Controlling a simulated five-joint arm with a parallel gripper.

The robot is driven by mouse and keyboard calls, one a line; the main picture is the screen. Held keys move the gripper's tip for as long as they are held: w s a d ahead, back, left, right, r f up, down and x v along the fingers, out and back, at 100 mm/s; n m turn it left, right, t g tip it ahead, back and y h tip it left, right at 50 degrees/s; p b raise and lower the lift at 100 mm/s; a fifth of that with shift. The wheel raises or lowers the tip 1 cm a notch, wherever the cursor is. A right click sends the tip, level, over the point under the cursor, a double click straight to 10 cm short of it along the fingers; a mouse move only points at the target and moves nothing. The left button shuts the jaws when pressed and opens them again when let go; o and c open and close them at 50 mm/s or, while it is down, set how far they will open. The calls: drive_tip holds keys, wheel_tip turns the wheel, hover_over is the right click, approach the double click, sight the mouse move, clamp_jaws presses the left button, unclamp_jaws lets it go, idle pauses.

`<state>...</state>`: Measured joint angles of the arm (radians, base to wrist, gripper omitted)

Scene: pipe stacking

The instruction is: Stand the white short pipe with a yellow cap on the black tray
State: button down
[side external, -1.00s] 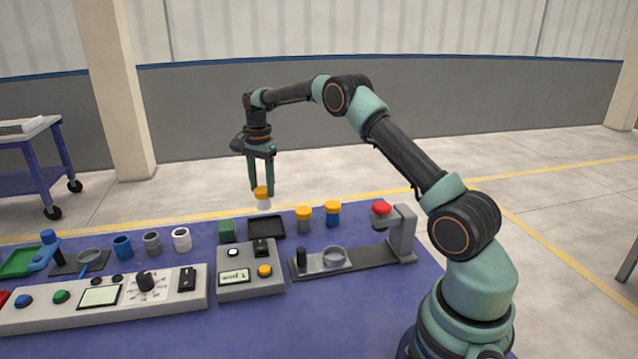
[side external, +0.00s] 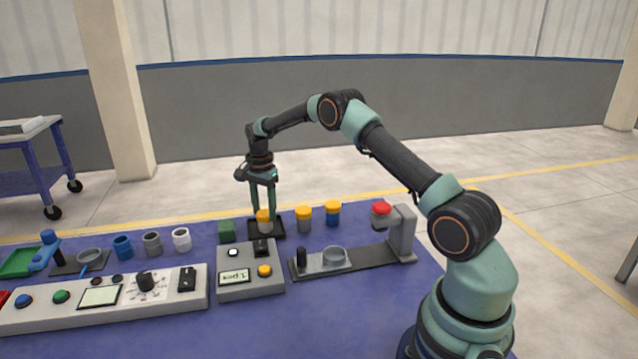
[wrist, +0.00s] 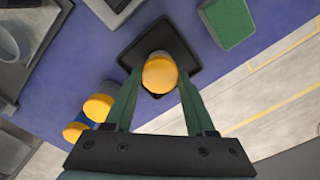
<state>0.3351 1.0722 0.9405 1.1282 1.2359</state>
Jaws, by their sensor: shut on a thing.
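The white short pipe with its yellow cap (side external: 263,214) is upright between the fingers of my gripper (side external: 264,218). Its pale body shows only a little below the cap. The pipe is at the black tray (side external: 280,228), low over it or standing on it; I cannot tell whether its foot touches. In the wrist view the yellow cap (wrist: 160,74) lies inside the outline of the black tray (wrist: 130,52), with a green finger on each side. My gripper is shut on the pipe.
Two more yellow-capped pipes, one grey (side external: 303,220) and one blue (side external: 332,215), stand right of the tray. A green block (side external: 226,232) is close on its left. A control box (side external: 249,275) sits in front. Uncapped pipes (side external: 152,243) stand further left.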

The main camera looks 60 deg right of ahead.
sight(264, 213)
drive_tip(key=shift+c, duration=1.2)
unclamp_jaws()
drive_tip(key=s+a+r+n+t, duration=0.1)
drive_tip(key=s+a+r+n, duration=0.15)
drive_tip(key=r, duration=0.75)
drive_tip(key=s+a+r+n, duration=0.1)
drive_tip(key=a+r+n, duration=0.15)
drive_tip(key=r, duration=0.75)
drive_tip(key=s+a+r+n+t, duration=0.2)
drive_tip(key=s+a+r+n, duration=0.25)
drive_tip(key=s+a, duration=0.25)
drive_tip(key=s+a+f+n+t, duration=0.1)
drive_tip(key=s+a+f+n, duration=0.1)
drive_tip(key=s, duration=0.5)
drive_tip(key=s+a+f+n+t, duration=0.1)
drive_tip(key=s+a+f+n, duration=0.1)
drive_tip(key=s+a+n, duration=0.2)
drive_tip(key=s+n, duration=0.2)
drive_tip(key=s, duration=0.1)
drive_tip(key=shift+a+t, duration=0.25)
drive_tip(key=shift+t, duration=0.05)
drive_tip(key=shift+n, duration=0.25)
